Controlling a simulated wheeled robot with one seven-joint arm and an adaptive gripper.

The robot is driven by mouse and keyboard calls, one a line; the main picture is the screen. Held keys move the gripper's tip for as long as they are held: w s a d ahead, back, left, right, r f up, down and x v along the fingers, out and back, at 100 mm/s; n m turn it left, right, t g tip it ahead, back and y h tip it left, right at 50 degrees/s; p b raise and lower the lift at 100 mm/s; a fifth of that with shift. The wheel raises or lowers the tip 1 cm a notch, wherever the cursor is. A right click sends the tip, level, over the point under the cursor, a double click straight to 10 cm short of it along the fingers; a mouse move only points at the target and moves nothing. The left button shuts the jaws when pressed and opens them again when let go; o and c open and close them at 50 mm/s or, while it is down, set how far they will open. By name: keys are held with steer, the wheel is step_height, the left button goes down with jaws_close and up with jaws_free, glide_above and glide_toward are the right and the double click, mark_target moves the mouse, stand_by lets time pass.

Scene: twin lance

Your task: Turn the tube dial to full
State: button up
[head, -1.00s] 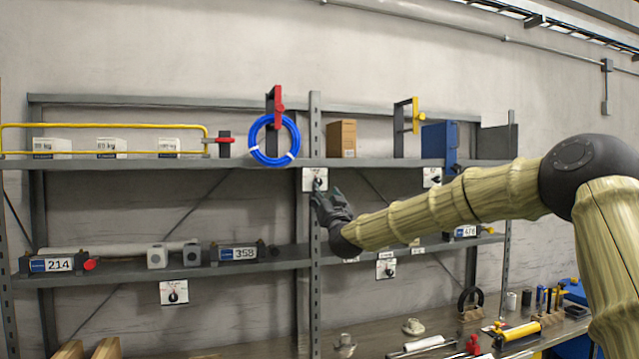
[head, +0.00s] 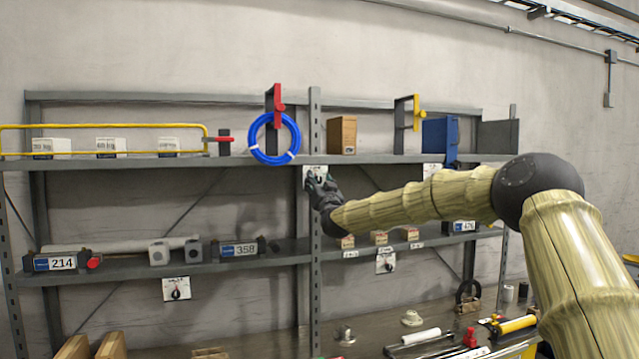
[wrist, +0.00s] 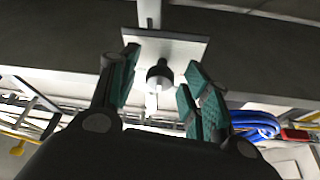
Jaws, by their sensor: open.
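A white plate (head: 309,170) with a dark dial is fixed to the front of the upper shelf by the middle post. The wrist view shows this plate (wrist: 185,48) with its round black knob (wrist: 159,76). My gripper (head: 318,178) is open at this plate in the head view and partly covers the dial. In the wrist view its green-padded fingers (wrist: 160,84) stand on either side of the knob, with gaps visible. The pointer and the label cannot be read. Other dial plates hang at lower left (head: 176,289), lower right (head: 386,263) and upper right (head: 432,171).
A blue hose coil (head: 275,139) hangs on a red-tipped bracket just above and left of my gripper. The middle post (head: 314,235) stands close by. Small boxes (head: 379,238) sit on the lower shelf (head: 285,250). Tools lie on the bench below.

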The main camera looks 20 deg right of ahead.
steer(key=c, duration=1.1)
steer(key=shift+o, duration=0.2)
steer(key=shift+f+m+b, duration=0.1)
steer(key=shift+m+b, duration=0.2)
steer(key=shift+b, duration=0.1)
steer(key=m+g+h+b, duration=0.1)
steer(key=m, duration=0.3)
steer(key=m+g+h+b, duration=0.1)
steer(key=m+h+b, duration=0.1)
steer(key=m, duration=0.1)
steer(key=m+g+h+b, duration=0.1)
steer(key=m+h+b, duration=0.1)
steer(key=m, duration=0.2)
steer(key=shift+a+r+m, duration=0.2)
steer(key=shift+r+m, duration=0.05)
steer(key=shift+m, duration=0.05)
steer(key=shift+m+g, duration=0.6)
steer(key=shift+m, duration=1.1)
